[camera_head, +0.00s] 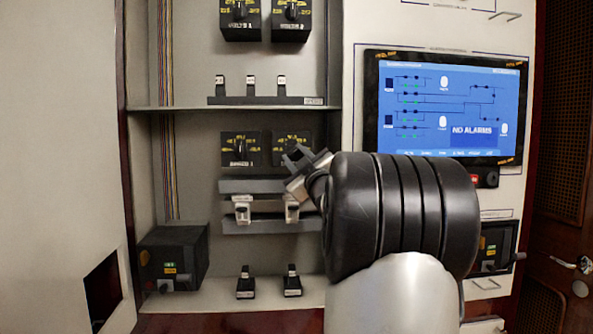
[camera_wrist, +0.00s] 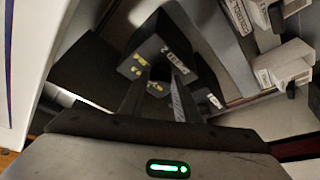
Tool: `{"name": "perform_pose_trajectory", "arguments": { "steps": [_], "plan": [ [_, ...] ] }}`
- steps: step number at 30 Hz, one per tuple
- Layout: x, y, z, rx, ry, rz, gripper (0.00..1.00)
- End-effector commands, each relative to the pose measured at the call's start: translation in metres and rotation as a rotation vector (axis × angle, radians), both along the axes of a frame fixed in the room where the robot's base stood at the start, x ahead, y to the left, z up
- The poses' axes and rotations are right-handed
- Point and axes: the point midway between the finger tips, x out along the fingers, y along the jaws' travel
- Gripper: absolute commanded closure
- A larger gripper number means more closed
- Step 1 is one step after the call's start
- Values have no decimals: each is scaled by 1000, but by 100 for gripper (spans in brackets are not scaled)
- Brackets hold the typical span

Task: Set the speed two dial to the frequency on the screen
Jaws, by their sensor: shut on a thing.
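The right dial of the middle pair (camera_head: 292,138), taken as the speed two dial, is a black box with yellow markings. My gripper (camera_head: 299,158) is at its front and covers its lower right part. In the wrist view a black dial box (camera_wrist: 155,40) with yellow marks and a white label lies beyond the fingertips of my gripper (camera_wrist: 160,78). The gripper is shut on the dial's knob, which the fingers hide, so its setting cannot be read. The lit blue screen (camera_head: 440,105) shows a line diagram and "NO ALARMS"; I cannot read a frequency on it.
A similar dial (camera_head: 240,148) sits just left. Two more dials (camera_head: 240,15) are above. Small switches (camera_head: 252,82) stand on the shelf between; breakers (camera_head: 243,210) and more switches (camera_head: 245,285) are below. A black box (camera_head: 174,258) stands lower left.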

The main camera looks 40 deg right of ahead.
Motion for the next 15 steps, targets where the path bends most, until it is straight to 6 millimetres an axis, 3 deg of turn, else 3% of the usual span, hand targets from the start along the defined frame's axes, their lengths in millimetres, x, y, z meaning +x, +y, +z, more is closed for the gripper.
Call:
{"name": "perform_pose_trajectory", "arguments": {
  "steps": [1, 15],
  "plan": [
    [1, 2, -7, 37, -24, 2, 93],
    [3, 4, -7, 343, -208, 1, 93]
  ]
}}
